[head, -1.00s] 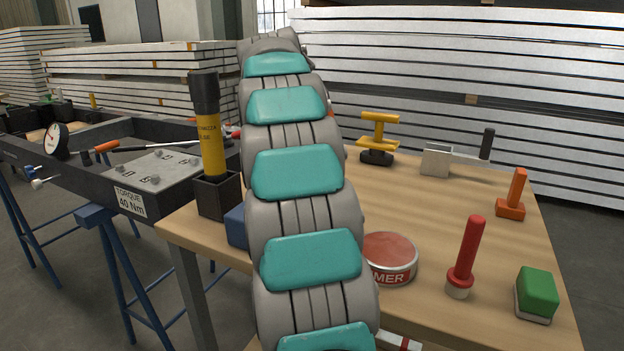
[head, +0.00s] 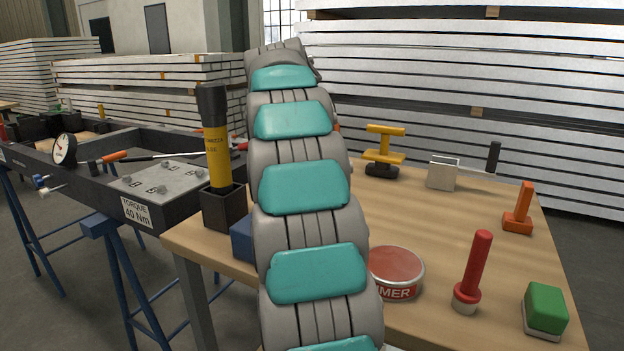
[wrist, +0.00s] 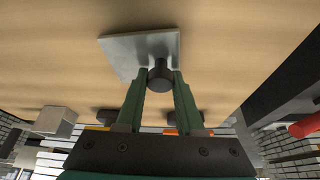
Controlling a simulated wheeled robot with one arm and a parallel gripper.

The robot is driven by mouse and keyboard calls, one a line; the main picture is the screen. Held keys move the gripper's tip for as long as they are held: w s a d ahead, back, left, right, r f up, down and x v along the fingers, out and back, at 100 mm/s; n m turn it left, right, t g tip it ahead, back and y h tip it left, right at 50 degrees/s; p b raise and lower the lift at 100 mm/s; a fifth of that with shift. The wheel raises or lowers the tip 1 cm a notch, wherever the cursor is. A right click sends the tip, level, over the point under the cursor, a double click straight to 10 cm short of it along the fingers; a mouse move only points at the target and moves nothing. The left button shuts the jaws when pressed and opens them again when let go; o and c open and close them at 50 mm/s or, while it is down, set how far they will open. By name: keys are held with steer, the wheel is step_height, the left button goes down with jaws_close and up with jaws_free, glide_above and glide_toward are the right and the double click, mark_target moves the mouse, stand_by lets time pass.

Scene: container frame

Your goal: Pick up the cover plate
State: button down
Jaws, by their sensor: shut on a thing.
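The cover plate (wrist: 125,52) is a square grey metal plate with a dark round knob (wrist: 160,76). It shows in the wrist view just beyond my fingertips, in front of a wooden surface. My gripper (wrist: 160,80) has its two green fingers shut on the knob, one on each side. I cannot tell whether the plate touches the wood or is a little above it. In the head view my own arm fills the middle and hides the gripper and the cover plate.
The wooden table (head: 440,225) holds a red-topped tin (head: 395,268), a red-handled tool (head: 475,270), a green block (head: 545,308), an orange stamp (head: 519,208) and a yellow-handled tool (head: 383,150). A yellow-black cylinder (head: 218,150) stands in a black holder at left. A dark frame (head: 100,190) stands beyond.

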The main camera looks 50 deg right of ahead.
step_height(320, 180, up, 6)
steer(key=shift+r, duration=0.25)
steer(key=shift+r+p, duration=1.35)
steer(key=shift+r, duration=0.05)
steer(key=c, duration=1)
jaws_free()
steer(key=shift+c, duration=0.2)
jaws_close()
